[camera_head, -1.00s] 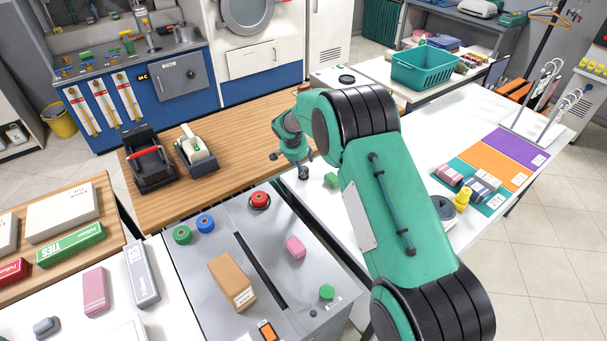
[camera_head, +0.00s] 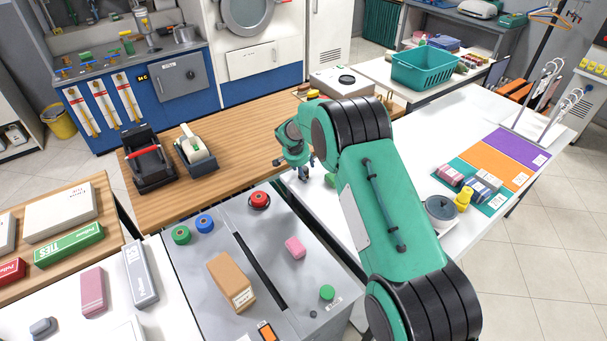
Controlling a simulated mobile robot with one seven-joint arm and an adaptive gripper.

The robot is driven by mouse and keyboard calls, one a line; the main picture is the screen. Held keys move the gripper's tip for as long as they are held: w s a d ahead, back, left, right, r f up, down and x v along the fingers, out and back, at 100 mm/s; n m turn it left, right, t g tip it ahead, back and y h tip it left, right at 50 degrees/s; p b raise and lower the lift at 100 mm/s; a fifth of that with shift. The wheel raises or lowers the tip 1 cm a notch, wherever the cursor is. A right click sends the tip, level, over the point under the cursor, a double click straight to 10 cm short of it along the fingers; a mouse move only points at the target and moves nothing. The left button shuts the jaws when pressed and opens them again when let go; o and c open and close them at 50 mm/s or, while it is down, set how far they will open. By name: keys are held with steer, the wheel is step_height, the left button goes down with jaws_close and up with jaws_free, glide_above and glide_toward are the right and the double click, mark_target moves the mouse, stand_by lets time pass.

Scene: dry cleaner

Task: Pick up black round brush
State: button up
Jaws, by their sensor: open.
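My gripper (camera_head: 303,174) is small in the head view, at the end of my green arm, low over the left edge of the white table (camera_head: 345,215). Its fingers point down and it is open; I see nothing held. A small green block (camera_head: 331,180) lies just right of it on the white table. I cannot make out the black round brush for certain; my wrist and arm hide part of the table around the gripper.
A wooden counter (camera_head: 240,110) with a tape dispenser (camera_head: 195,150) lies to the left. The grey counter (camera_head: 210,245) in front holds coloured round pieces. A grey round pot (camera_head: 440,210) and a yellow piece (camera_head: 463,198) stand right of my arm. A teal basket (camera_head: 425,68) is behind.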

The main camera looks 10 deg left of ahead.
mark_target(304, 167)
steer(key=shift+c, duration=0.2)
steer(key=c, duration=1.1)
steer(key=shift+r, duration=0.1)
steer(key=shift+r+p, duration=0.45)
steer(key=shift+r, duration=1.05)
steer(key=shift+s+r, duration=0.15)
steer(key=shift+r, duration=0.15)
steer(key=s+d, duration=0.2)
steer(key=s, duration=0.3)
steer(key=s+d, duration=0.2)
steer(key=s, duration=0.2)
steer(key=s+d+r+p, duration=0.1)
steer(key=s+d, duration=0.1)
steer(key=s, duration=0.3)
steer(key=shift+s+r, duration=0.1)
steer(key=shift+s, duration=0.2)
